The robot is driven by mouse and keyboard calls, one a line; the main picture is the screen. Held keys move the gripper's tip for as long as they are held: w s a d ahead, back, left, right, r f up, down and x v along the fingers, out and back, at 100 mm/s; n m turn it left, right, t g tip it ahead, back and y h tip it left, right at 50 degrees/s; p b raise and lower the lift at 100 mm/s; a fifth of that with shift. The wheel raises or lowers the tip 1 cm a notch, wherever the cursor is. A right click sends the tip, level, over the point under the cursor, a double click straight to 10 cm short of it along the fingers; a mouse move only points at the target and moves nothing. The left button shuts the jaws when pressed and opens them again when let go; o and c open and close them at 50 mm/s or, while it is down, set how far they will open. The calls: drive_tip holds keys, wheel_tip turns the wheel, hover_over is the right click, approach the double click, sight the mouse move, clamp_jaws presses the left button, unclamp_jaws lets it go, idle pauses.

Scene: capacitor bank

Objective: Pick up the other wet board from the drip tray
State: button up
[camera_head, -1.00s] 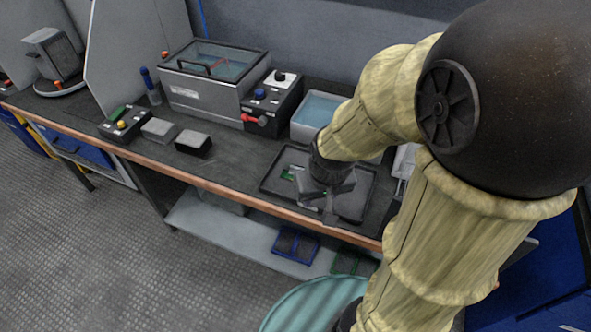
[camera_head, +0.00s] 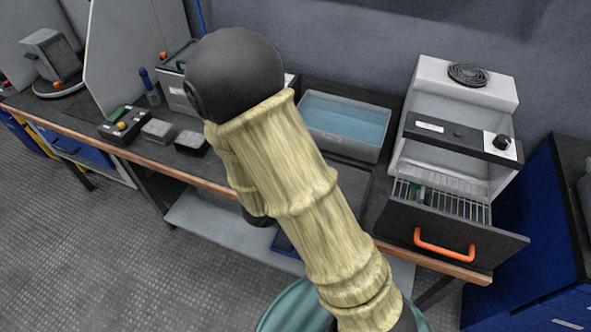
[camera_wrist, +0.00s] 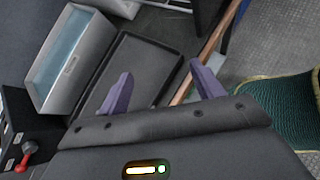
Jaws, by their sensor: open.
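The dark drip tray (camera_wrist: 145,60) lies ahead of my gripper in the wrist view; the part that shows looks bare. In the head view only the right edge of the drip tray (camera_head: 358,180) shows past my arm. I see no wet board in the tray now; part of the tray is hidden by my gripper and arm. My gripper (camera_wrist: 164,88) is open, its two purple fingers apart with nothing seen between them. It is beside the tray, towards the bench's front edge; its height is hard to tell. In the head view my arm hides the fingers.
A bath of blue liquid (camera_head: 345,122) stands behind the tray. At right a white cabinet (camera_head: 455,85) has its drawer (camera_head: 450,232) pulled out, with a wire rack and a green piece (camera_head: 418,193) in it. A red-levered control box (camera_wrist: 25,150) shows near my gripper.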

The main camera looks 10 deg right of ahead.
drive_tip(key=w+a+f+n+t+y, duration=0.3)
drive_tip(key=w+a+n+t, duration=0.4)
drive_tip(key=a+n, duration=0.3)
drive_tip(key=shift+w+a+n+t+p, duration=0.25)
drive_tip(key=shift+a+n+t+p, duration=0.15)
drive_tip(key=shift+n+t, duration=0.4)
drive_tip(key=shift+d+f+b, duration=0.1)
drive_tip(key=shift+b, duration=0.2)
drive_tip(key=shift+w+d+f+b, duration=0.15)
drive_tip(key=shift+w+f+b, duration=0.15)
drive_tip(key=shift+b, duration=0.55)
drive_tip(key=b+x, duration=0.2)
drive_tip(key=b, duration=0.3)
drive_tip(key=shift+w+d, duration=0.1)
drive_tip(key=b+x, duration=0.1)
drive_tip(key=x, duration=0.7)
drive_tip(key=shift+w+r, duration=0.1)
drive_tip(key=shift+w, duration=0.05)
drive_tip(key=shift+w+d, duration=0.1)
drive_tip(key=shift+w, duration=0.3)
